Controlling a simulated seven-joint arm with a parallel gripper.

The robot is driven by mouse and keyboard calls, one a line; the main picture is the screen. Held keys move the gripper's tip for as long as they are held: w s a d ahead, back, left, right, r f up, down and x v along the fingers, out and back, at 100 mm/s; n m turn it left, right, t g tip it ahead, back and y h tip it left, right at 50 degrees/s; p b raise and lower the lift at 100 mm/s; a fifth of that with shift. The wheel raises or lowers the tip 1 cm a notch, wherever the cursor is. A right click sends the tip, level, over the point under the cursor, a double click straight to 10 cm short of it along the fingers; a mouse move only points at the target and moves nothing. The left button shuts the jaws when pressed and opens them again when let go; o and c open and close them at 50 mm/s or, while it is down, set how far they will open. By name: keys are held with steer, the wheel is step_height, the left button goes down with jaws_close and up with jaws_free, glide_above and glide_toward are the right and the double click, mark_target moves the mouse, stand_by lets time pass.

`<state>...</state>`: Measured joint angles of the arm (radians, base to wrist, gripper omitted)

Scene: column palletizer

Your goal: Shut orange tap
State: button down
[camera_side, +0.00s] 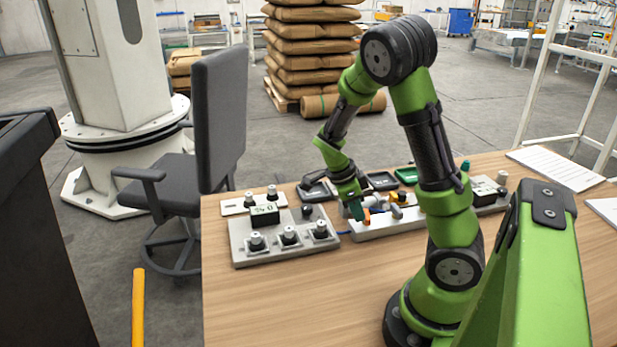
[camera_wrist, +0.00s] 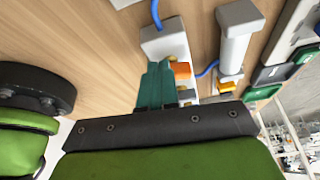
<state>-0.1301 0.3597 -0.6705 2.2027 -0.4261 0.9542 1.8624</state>
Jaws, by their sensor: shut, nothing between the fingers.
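The orange tap (camera_side: 367,215) is a small orange handle on a light grey fitting, low on the wooden table in the side view. In the wrist view the orange tap (camera_wrist: 182,70) shows just right of my fingers, partly hidden by them. My gripper (camera_side: 357,212) points down close beside the tap, on its left in the side view. In the wrist view my gripper (camera_wrist: 156,72) shows teal fingers closed together and empty. I cannot tell whether the fingers touch the handle.
A grey panel with several black knobs (camera_side: 289,237) stands to the left. A grey pipe (camera_wrist: 237,45) with a yellow part (camera_wrist: 228,86) lies right of the tap. Blue hose (camera_wrist: 156,15) runs nearby. Green trays (camera_side: 407,175) sit behind. The table's front left (camera_side: 270,300) is clear.

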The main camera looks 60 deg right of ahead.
steer(key=shift+d, duration=0.15)
steer(key=shift+s+d, duration=0.55)
steer(key=shift+d, duration=0.2)
steer(key=shift+f, duration=0.1)
steer(key=w+a, duration=0.2)
steer(key=w, duration=0.1)
steer(key=w+a, duration=0.1)
steer(key=shift+w+a+r, duration=0.1)
steer(key=shift+w+r, duration=0.2)
steer(key=shift+r, duration=0.1)
steer(key=v, duration=0.9)
steer(key=shift+r, duration=0.25)
steer(key=shift+s+a, duration=0.1)
